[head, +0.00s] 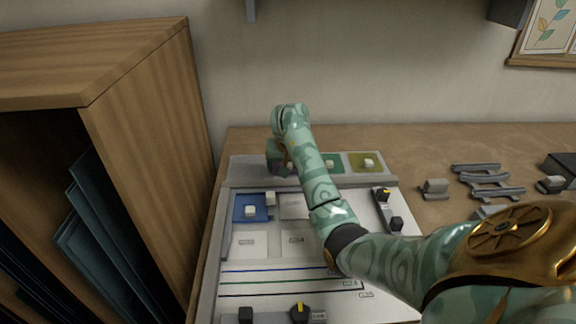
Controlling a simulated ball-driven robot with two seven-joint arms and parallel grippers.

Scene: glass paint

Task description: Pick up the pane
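A blue square pane (239,214) with a white knob lies in the upper left of the white board (242,263). On the grey strip (241,171) behind the board, a green pane (337,168) and an olive-yellow pane (378,168) lie side by side, each with a pale knob. My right arm reaches in from the right across the board. Its gripper (281,164) is down at the strip, left of the green pane. The wrist and forearm hide its fingertips and most of what is under it, so its opening cannot be told. My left gripper is out of view.
Black clamp-like blocks (300,314) stand at the board's front edge, and a dark bar with end blocks (388,208) lies at its right. Grey rails (486,180) lie on the table at right. A wooden cabinet (150,130) with dark sheets closes off the left.

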